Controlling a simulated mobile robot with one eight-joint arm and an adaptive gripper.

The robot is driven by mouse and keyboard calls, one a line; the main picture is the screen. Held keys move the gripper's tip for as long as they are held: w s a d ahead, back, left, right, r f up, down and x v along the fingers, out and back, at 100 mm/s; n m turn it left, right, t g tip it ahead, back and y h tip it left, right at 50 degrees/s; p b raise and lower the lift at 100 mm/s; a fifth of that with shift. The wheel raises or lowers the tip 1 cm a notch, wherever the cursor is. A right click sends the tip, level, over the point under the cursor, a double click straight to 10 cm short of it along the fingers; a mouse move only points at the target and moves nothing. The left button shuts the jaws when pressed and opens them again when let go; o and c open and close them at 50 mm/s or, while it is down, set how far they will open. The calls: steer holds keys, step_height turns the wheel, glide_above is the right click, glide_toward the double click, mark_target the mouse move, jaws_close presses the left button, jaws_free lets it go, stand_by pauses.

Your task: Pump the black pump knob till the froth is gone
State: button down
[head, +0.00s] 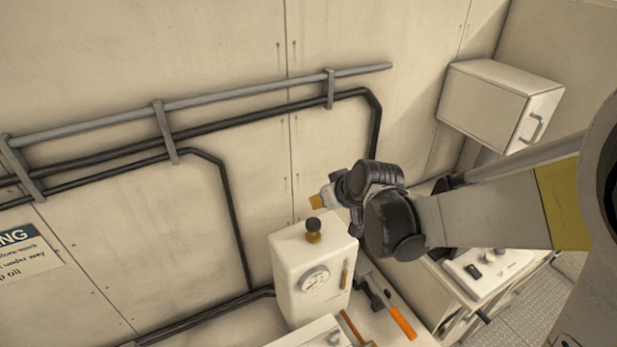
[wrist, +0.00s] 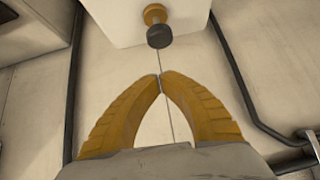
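The black pump knob (head: 313,225) stands on a short brass stem on top of a white box-shaped pump unit (head: 293,262). In the wrist view the knob (wrist: 159,37) is just beyond my fingertips, with the brass base behind it. My gripper (head: 317,201) is above the unit, close over the knob and apart from it. In the wrist view the yellow fingers of my gripper (wrist: 160,77) meet at their tips with nothing between them. A round gauge (head: 314,280) and a narrow amber sight glass (head: 345,273) are on the unit's front. Froth cannot be made out.
Grey and black pipes (head: 205,130) run along the wall behind. An orange-handled tool (head: 401,322) lies right of the unit. A white cabinet (head: 500,103) hangs at the upper right. A switch panel (head: 487,267) sits at the right. A warning sign (head: 25,252) is at the left.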

mark_target(317, 221)
steer(key=f, duration=0.2)
steer(key=w+f, duration=0.1)
steer(key=f, duration=0.1)
steer(key=shift+w+a, duration=0.1)
steer(key=shift+a, duration=0.2)
steer(key=shift+f, duration=0.7)
